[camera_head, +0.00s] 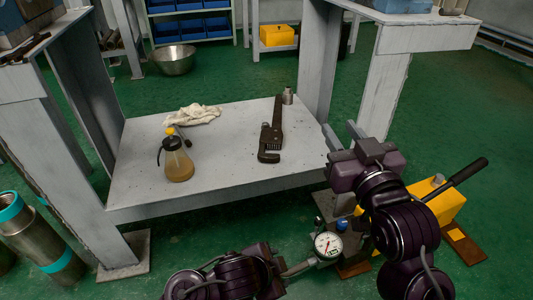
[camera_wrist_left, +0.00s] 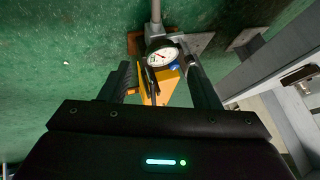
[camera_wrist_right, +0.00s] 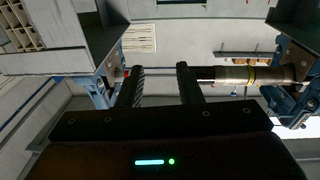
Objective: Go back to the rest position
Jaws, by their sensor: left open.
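My right gripper (camera_head: 343,131) is at the right front corner of the bench's lower shelf. Its two fingers stand apart with nothing between them, also in the right wrist view (camera_wrist_right: 160,75). My left gripper (camera_head: 300,264) is low at the bottom of the head view, just left of a round white pressure gauge (camera_head: 327,243). In the left wrist view my left gripper (camera_wrist_left: 160,75) is open, with the gauge (camera_wrist_left: 162,55) and part of a yellow hand pump (camera_wrist_left: 150,92) showing between and beyond its fingers. I cannot tell whether it touches them.
The lower shelf (camera_head: 225,150) carries a pipe wrench (camera_head: 272,135), an oil bottle (camera_head: 177,160) and a white rag (camera_head: 193,115). The pump (camera_head: 435,203) with its black handle stands right of my right arm. Steel pipes (camera_head: 40,240) stand at left. A clamped pipe (camera_wrist_right: 240,75) shows beyond my right gripper.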

